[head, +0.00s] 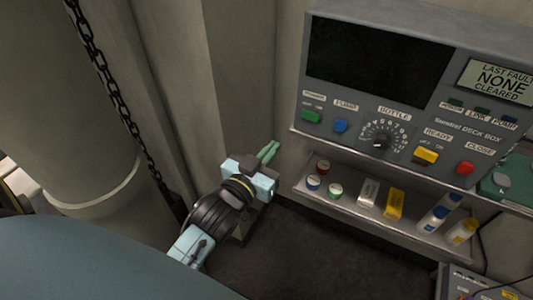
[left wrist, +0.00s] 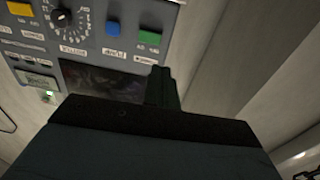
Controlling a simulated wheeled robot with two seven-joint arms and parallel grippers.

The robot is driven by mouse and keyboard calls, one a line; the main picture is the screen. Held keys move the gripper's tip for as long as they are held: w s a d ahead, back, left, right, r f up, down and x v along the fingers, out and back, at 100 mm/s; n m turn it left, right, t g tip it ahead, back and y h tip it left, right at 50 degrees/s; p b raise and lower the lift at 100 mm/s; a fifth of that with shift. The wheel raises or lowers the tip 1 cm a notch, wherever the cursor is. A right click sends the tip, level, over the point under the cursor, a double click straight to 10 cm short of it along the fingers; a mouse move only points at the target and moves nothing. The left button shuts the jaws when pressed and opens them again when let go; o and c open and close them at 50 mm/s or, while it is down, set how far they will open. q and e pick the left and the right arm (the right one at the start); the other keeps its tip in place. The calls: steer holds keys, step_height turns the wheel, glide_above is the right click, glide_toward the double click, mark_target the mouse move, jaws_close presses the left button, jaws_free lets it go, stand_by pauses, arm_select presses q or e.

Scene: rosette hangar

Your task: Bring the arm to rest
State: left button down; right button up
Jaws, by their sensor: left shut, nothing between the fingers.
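My left gripper (head: 268,152) is in the middle of the head view, with its green fingers shut and empty. It is in front of the bare wall, left of the grey control box (head: 480,148) and apart from it. In the left wrist view the shut fingers (left wrist: 161,88) show dark, with the control box (left wrist: 105,45) beyond them, turned over in the picture. My right gripper is in neither view.
A shelf (head: 310,192) under the box holds small jars (head: 335,190), cartons (head: 394,204) and bottles (head: 432,219). A chain (head: 108,80) hangs beside a thick column (head: 60,120) at left. Dark floor (head: 310,250) below the shelf looks clear.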

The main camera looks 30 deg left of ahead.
arm_select(q)
steer(key=shift+s, duration=0.65)
steer(key=s+f+g, duration=0.3)
steer(key=f, duration=0.9)
steer(key=s+f+m+g, duration=0.1)
steer(key=s+f+g, duration=0.25)
steer(key=f, duration=0.75)
steer(key=s+f+g, duration=0.2)
steer(key=s+f, duration=0.2)
steer(key=f, duration=0.8)
steer(key=s+a+f+g, duration=0.1)
steer(key=s+f+g, duration=0.1)
steer(key=s+f, duration=0.3)
steer(key=s+a+f+g, duration=0.1)
steer(key=s+f+g, duration=0.2)
steer(key=s, duration=1)
steer(key=s+a+f+m+g, duration=0.1)
steer(key=s+f+g, duration=0.2)
steer(key=s+f, duration=0.5)
steer(key=shift+s+a+f+y, duration=0.3)
steer(key=shift+s+a, duration=0.1)
steer(key=shift+w+g, duration=0.1)
steer(key=shift+g, duration=0.15)
